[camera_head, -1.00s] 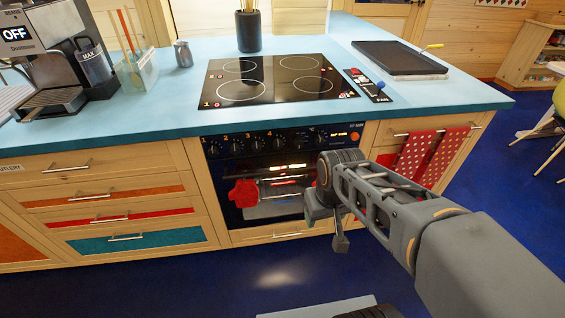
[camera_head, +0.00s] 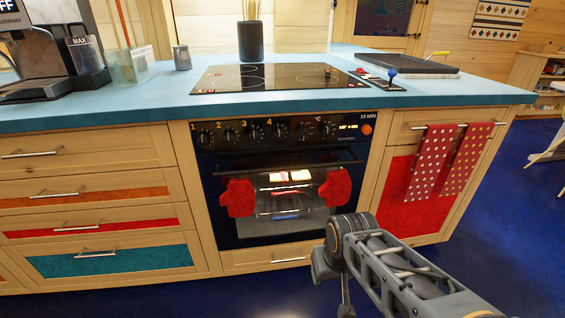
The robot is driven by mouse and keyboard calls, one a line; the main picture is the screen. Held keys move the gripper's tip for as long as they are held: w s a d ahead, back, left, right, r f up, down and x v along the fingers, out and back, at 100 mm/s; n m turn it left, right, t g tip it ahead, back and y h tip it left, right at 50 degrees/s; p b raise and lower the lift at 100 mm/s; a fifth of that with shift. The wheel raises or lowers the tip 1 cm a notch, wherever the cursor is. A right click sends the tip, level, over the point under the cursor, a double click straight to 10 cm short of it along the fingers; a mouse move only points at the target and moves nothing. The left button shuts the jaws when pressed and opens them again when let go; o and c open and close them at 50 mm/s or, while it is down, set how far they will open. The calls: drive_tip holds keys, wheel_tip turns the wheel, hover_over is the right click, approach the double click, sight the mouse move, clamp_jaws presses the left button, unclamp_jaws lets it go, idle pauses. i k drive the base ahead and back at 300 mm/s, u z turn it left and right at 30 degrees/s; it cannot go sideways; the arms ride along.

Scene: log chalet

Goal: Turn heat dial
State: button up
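The oven (camera_head: 281,240) is built into the counter front. Its dark control panel (camera_head: 350,143) carries a row of dials: numbered dials 1 to 4 (camera_head: 228,135) on the left, and further dials (camera_head: 326,130) beside a "°C" mark on the right. A lit display and an orange round button (camera_head: 366,129) sit at the panel's right end. Which dial is the heat dial I cannot tell for certain. My gripper (camera_head: 343,295) hangs in front of the oven's lower right, below and apart from the panel, touching no dial. Its fingers are partly hidden and cut off by the picture's lower edge.
Two red oven mitts (camera_head: 238,197) hang at the oven door handle (camera_head: 285,170). Red dotted towels (camera_head: 432,160) hang on the cupboard to the right. A black cooktop (camera_head: 230,80) lies in the blue counter (camera_head: 120,100). Blue floor (camera_head: 500,230) is clear at right.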

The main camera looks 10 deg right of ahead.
sight(326, 132)
drive_tip(key=u, duration=0.35)
drive_tip(key=k, duration=0.5)
drive_tip(key=u, duration=0.7)
drive_tip(key=i, duration=0.85)
drive_tip(key=z, duration=0.8)
